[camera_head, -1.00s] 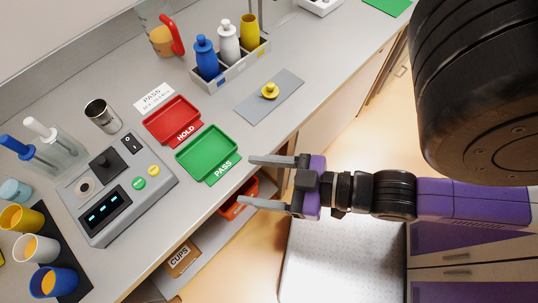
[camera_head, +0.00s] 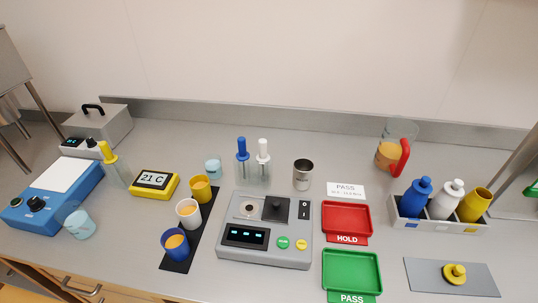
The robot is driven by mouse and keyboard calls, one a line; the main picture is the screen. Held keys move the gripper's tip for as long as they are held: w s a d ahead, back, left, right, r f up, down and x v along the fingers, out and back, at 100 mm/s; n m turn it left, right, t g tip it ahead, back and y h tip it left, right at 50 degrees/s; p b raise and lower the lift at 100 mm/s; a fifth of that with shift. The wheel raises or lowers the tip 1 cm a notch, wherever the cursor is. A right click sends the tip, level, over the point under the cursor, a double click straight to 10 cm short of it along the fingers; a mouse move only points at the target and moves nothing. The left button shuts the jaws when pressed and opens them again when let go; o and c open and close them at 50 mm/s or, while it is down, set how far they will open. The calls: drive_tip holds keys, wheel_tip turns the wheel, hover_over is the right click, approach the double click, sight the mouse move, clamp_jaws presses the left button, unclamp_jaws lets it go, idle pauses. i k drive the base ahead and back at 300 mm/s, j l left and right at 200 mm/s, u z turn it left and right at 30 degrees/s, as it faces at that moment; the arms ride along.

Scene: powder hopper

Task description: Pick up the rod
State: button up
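No single thing is plainly the rod. Rod-like tools stand upright in clear holders: a blue-handled one (camera_head: 241,148) and a white-handled one (camera_head: 263,149) side by side behind the grey instrument (camera_head: 262,258), and a yellow-handled one (camera_head: 106,152) in clear glass at the left. Their lower ends show only faintly through the clear walls. I cannot tell which of them the task means. My gripper is out of view.
Cups stand on a black mat (camera_head: 203,222) beside the yellow thermometer (camera_head: 155,184). A metal cup (camera_head: 303,174), red HOLD tray (camera_head: 346,217), green PASS tray (camera_head: 351,270), bottle rack (camera_head: 441,226) and grey plate (camera_head: 425,275) are to the right.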

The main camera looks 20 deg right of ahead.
sight(243, 155)
drive_tip(key=z, duration=1.25)
drive_tip(key=u, duration=1.3)
drive_tip(key=z, duration=0.6)
drive_tip(key=j+z, duration=1.1)
drive_tip(key=z, duration=0.15)
drive_tip(key=j+z, duration=0.45)
drive_tip(key=k+j+z, duration=0.1)
drive_tip(key=k+j, duration=0.15)
drive_tip(key=j, duration=0.25)
drive_tip(key=k+j+z, duration=0.1)
drive_tip(key=k+j, duration=0.15)
drive_tip(key=j, duration=0.25)
drive_tip(key=k+j+z, duration=0.1)
drive_tip(key=k+j, duration=0.2)
drive_tip(key=j, duration=0.15)
drive_tip(key=k+j+z, duration=0.1)
drive_tip(key=k+j, duration=0.2)
drive_tip(key=j, duration=0.15)
